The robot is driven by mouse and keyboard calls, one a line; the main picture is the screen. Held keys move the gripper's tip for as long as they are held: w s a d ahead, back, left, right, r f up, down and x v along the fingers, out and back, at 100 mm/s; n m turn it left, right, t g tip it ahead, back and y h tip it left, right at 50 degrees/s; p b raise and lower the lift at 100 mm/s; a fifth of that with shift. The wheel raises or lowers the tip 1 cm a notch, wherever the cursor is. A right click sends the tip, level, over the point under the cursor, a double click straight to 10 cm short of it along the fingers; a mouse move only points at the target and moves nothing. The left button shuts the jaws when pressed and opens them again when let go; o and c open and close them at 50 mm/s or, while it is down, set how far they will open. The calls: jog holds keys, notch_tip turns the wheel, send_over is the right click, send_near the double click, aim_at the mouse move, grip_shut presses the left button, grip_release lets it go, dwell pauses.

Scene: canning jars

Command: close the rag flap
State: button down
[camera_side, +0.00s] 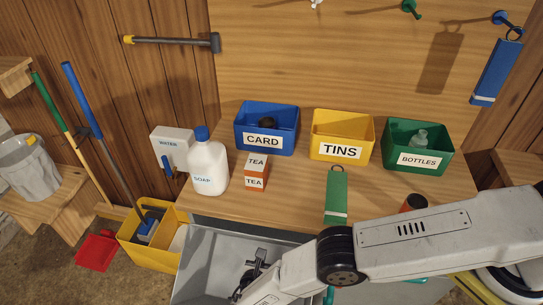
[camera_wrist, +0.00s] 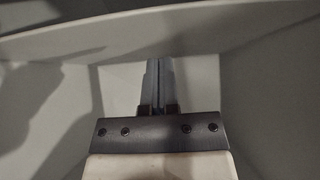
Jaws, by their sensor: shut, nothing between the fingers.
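A grey tilted, open bin-like compartment (camera_side: 205,262) sits under the bench's front edge in the side view. It appears to be the rag flap, but no label shows and no rag is visible. My gripper (camera_side: 257,268) is over this compartment. In the wrist view my gripper (camera_wrist: 159,65) is shut and empty, its fingers pointing at plain grey walls. A grey panel edge (camera_wrist: 200,16) crosses the top of that view. I cannot tell whether the fingertips touch a wall. My arm hides the compartment's lower right part.
A yellow crate (camera_side: 140,252) stands left of the grey compartment. A green tag (camera_side: 337,192) lies near the bench's front.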

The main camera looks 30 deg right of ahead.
jog(key=shift+w+d+r, duration=0.6)
jog(key=shift+w+d, duration=0.15)
jog(key=shift+g+y, duration=0.6)
jog(key=w+d, duration=0.5)
jog(key=shift+w+d+r, duration=0.1)
jog(key=shift+w+d, duration=0.2)
jog(key=shift+d, duration=0.05)
jog(key=shift+a, duration=0.1)
jog(key=shift+s+a+f, duration=0.2)
jog(key=shift+s+a, duration=0.15)
jog(key=shift+s, duration=0.05)
jog(key=shift+s+a+f, duration=0.3)
jog(key=shift+s+a, duration=0.2)
jog(key=shift+s+a+f, duration=0.25)
jog(key=shift+s+a, duration=0.2)
jog(key=shift+s, duration=0.05)
jog(key=v, duration=1)
